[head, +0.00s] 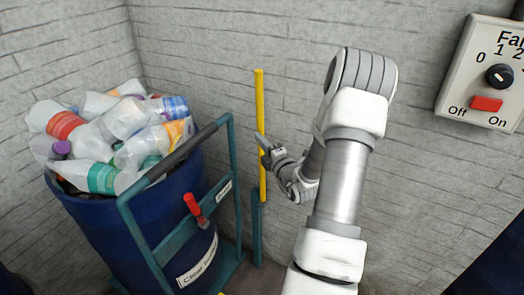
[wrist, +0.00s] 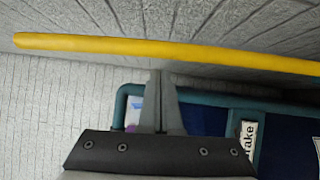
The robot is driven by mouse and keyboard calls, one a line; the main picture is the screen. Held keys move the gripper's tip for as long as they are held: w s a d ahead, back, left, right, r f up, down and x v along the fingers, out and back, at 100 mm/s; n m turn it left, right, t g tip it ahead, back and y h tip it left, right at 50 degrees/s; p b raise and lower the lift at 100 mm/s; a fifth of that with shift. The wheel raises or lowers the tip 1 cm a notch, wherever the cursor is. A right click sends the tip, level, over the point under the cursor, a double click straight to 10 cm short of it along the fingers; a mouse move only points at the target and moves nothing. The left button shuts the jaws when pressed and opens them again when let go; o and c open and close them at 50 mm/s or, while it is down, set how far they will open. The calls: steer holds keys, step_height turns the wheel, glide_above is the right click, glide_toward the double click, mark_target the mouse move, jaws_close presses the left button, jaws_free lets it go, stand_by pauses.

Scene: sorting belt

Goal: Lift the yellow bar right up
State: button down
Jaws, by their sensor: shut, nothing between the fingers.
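The yellow bar (head: 260,105) is long and thin and stands upright in the head view. Its lower end meets a short teal post (head: 257,228) beside the trolley. My gripper (head: 263,143) is at the bar's mid-height, with its fingertips close to it. In the wrist view, the bar (wrist: 170,48) crosses the picture just beyond the tips of my gripper (wrist: 161,73). The fingers are shut together with nothing between them. I cannot tell whether the tips touch the bar.
A teal trolley frame (head: 234,150) with a red-handled lever (head: 193,207) stands left of the bar. It carries a blue barrel (head: 95,225) full of plastic bottles. A grey brick wall (head: 215,40) is behind. A switch box (head: 484,75) hangs at the right.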

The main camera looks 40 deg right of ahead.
mark_target(262, 130)
steer(key=shift+w+d, duration=0.4)
steer(key=shift+d, duration=0.15)
steer(key=shift+w+d+r+p, duration=0.2)
steer(key=shift+d+p, duration=0.2)
steer(key=shift+p, duration=0.1)
steer(key=shift+w+d+r+p, duration=0.15)
steer(key=shift+d+p, duration=0.25)
steer(key=shift+p, duration=0.05)
steer(key=shift+w+d+f+m+g+p, duration=0.1)
steer(key=shift+w+d+m+g+p, duration=0.1)
steer(key=shift+d, duration=0.15)
steer(key=shift+w+d+f+m+g+p, duration=0.1)
steer(key=shift+d+m+p, duration=0.1)
steer(key=shift+d, duration=0.1)
steer(key=shift+s+a, duration=0.1)
steer(key=shift+s, duration=0.05)
